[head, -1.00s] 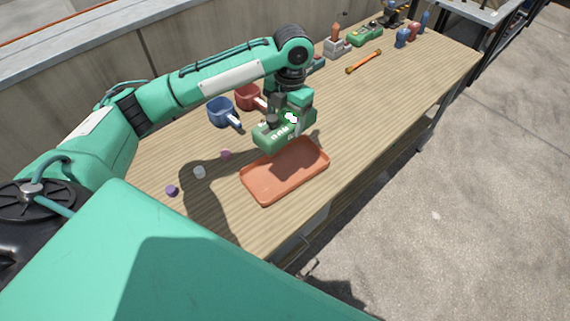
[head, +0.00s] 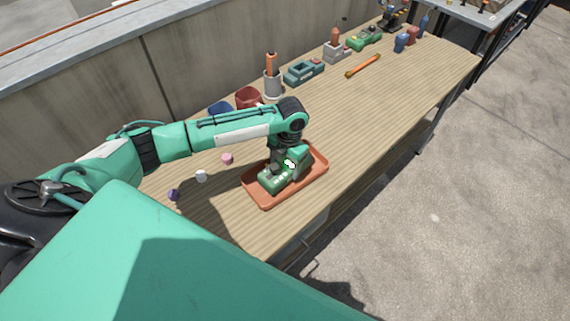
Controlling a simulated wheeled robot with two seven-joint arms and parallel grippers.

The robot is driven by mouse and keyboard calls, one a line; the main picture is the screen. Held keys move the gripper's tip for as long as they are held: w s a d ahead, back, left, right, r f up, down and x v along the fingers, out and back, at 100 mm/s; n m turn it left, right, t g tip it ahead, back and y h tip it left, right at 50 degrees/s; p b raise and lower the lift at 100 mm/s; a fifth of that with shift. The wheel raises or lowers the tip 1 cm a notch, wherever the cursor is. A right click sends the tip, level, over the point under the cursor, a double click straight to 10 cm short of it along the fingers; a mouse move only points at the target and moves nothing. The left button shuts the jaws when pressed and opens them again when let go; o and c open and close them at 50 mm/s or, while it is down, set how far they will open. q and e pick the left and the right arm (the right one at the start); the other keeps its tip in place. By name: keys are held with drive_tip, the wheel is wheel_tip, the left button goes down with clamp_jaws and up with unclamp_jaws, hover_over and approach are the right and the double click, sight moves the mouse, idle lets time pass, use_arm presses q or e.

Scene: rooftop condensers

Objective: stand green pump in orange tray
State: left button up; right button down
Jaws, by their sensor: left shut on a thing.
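The green pump (head: 273,181) is in the orange tray (head: 265,203), within its rim. It appears upright and low on the tray floor; whether its base fully touches the floor I cannot tell. My left gripper (head: 283,166) comes down from above and is shut on the green pump. The fingers are mostly hidden by the wrist and the pump. My right gripper does not show in the head view.
Purple (head: 174,195), white (head: 201,176) and pink (head: 227,159) small pieces lie left of the tray. Behind my arm are a blue container (head: 220,107) and a red container (head: 248,97). An orange-handled tool (head: 363,66) lies farther back. Table wood right of the tray is clear.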

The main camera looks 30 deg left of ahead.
sight(288, 162)
use_arm(q)
drive_tip(key=shift+f, duration=0.25)
drive_tip(key=o, duration=1.4)
drive_tip(key=shift+f, duration=0.15)
drive_tip(key=shift+o, duration=0.2)
wheel_tip(288, 162, up, 12)
drive_tip(key=w+b, duration=0.1)
drive_tip(key=b, duration=0.1)
drive_tip(key=shift+w+d, duration=0.2)
drive_tip(key=shift+d, duration=0.05)
drive_tip(key=shift+d, duration=0.1)
